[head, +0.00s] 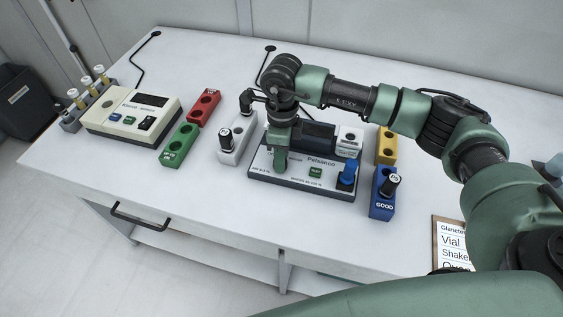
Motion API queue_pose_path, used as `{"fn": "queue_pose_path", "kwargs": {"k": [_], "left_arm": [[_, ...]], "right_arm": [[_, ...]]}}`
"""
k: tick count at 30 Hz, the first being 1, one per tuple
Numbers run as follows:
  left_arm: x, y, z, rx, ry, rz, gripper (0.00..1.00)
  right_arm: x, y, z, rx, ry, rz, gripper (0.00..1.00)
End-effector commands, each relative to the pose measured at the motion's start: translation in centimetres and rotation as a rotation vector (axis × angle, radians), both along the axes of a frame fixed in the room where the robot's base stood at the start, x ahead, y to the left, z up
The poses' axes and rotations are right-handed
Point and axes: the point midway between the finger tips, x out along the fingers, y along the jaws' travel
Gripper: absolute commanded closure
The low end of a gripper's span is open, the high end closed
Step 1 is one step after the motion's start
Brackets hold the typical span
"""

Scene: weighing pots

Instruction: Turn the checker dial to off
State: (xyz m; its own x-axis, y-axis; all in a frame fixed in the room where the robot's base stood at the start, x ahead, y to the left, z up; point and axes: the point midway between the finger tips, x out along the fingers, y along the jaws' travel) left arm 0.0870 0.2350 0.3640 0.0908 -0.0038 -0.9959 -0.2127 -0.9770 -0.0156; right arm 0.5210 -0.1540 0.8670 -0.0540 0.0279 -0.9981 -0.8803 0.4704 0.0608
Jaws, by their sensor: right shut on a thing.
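The checker (322,190) is a dark device with a light front panel, a dark screen (314,137) and a green button (316,172), in the middle of the table in the head view. My right gripper (281,165) points down at the left part of the panel. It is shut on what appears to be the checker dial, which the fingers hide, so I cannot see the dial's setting. My left gripper is not in view.
A white holder with a black-capped pot (225,138) stands left of the checker. A blue "GOOD" holder (382,208) and yellow holder (386,146) stand right. Red (204,106) and green (180,146) holders and a beige device (131,111) are further left. The front table edge is clear.

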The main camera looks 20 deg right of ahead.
Motion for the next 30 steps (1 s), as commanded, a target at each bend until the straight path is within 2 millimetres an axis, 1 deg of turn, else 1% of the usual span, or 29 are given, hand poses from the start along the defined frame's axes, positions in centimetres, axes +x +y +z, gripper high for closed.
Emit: {"fn": "queue_pose_path", "kwargs": {"k": [1, 6, 12, 23, 24, 26, 27, 30], "left_arm": [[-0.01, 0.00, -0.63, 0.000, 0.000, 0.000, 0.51], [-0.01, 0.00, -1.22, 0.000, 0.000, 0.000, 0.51], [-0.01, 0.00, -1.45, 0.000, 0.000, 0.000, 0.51], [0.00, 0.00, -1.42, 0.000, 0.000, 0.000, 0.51], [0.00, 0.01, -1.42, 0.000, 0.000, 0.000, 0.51], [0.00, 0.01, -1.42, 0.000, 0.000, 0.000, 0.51], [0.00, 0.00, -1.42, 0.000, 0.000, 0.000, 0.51], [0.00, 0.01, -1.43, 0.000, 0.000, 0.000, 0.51]], "right_arm": [[0.19, 0.02, -0.10, 0.002, -0.006, 0.021, 1.00], [0.18, 0.02, 0.03, 0.002, -0.004, 0.077, 1.00], [0.19, 0.03, 0.18, 0.003, -0.005, 0.106, 1.00], [0.20, 0.04, 0.25, 0.003, -0.005, 0.109, 1.00], [0.20, 0.04, 0.25, 0.002, -0.006, 0.109, 0.64], [0.18, 0.04, 0.23, 0.002, -0.004, 0.109, 0.48], [0.17, 0.03, 0.21, 0.002, -0.004, 0.109, 0.45], [0.13, 0.03, 0.15, 0.001, -0.003, 0.109, 0.45]]}}
